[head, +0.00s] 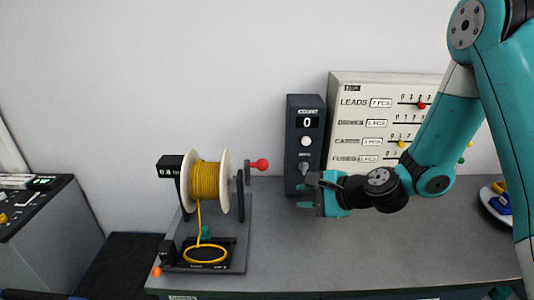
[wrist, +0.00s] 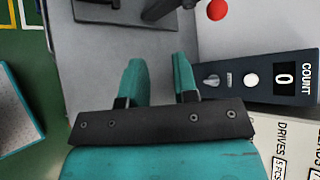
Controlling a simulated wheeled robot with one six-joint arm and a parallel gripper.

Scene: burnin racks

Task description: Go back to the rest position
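My arm comes in from the upper right of the head view. The count box reads 0 and also stands at the right of the wrist view (wrist: 255,82).
A spool of yellow cord (head: 205,180) with a red-knobbed crank (head: 261,164) stands left of my gripper. A white board (head: 372,92) with sliders stands behind my arm. A blue-and-yellow item in a dish (head: 497,200) lies at the right. The bench front middle (head: 300,255) is clear.

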